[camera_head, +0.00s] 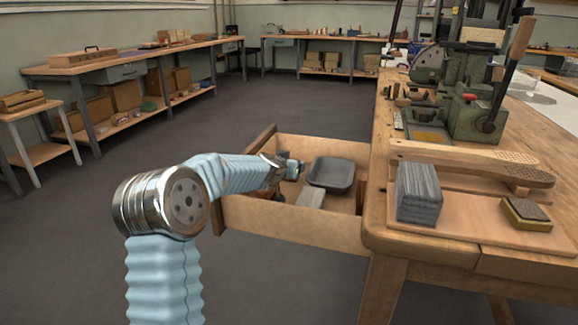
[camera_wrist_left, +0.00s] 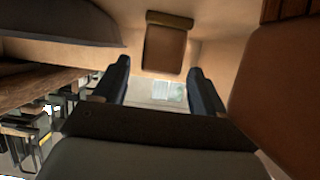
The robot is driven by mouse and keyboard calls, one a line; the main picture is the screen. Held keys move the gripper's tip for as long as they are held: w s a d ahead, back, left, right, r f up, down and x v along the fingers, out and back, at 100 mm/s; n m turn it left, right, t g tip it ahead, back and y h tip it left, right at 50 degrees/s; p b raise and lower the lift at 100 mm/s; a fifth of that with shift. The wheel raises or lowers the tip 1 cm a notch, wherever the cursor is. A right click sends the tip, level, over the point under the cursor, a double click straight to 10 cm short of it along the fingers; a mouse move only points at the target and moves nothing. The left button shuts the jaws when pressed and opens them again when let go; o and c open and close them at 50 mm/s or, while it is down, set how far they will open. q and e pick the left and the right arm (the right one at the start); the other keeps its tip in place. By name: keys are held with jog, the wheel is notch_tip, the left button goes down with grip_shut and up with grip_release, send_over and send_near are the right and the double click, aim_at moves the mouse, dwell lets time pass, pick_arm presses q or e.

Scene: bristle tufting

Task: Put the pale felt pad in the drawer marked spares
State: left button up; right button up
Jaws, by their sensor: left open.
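An open wooden drawer (camera_head: 290,226) juts out from the left side of the workbench. No marking is readable on it. A flat pale grey piece (camera_head: 311,197), which may be the felt pad, lies in the drawer, in front of a dark grey tray (camera_head: 332,173). My left gripper (camera_head: 296,169) is low at the drawer, left of the tray. In the left wrist view its fingers (camera_wrist_left: 160,84) are apart with nothing held between them. A brown block with an olive edge (camera_wrist_left: 165,48) shows beyond the fingers. My right gripper is not in view.
On the bench stand a grey block-like stack (camera_head: 418,193), a yellow and dark pad (camera_head: 526,213), long wooden handles (camera_head: 470,160) and a green machine (camera_head: 475,90). A small reddish-brown thing (camera_head: 268,191) is at the drawer's left. Open floor lies left of the drawer.

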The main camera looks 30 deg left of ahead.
pick_arm(q)
jog(key=shift+s+r, duration=0.1)
jog(key=shift+r, duration=0.15)
jog(key=v, duration=0.7)
jog(key=shift+s+d+f, duration=0.1)
jog(key=shift+s, duration=0.05)
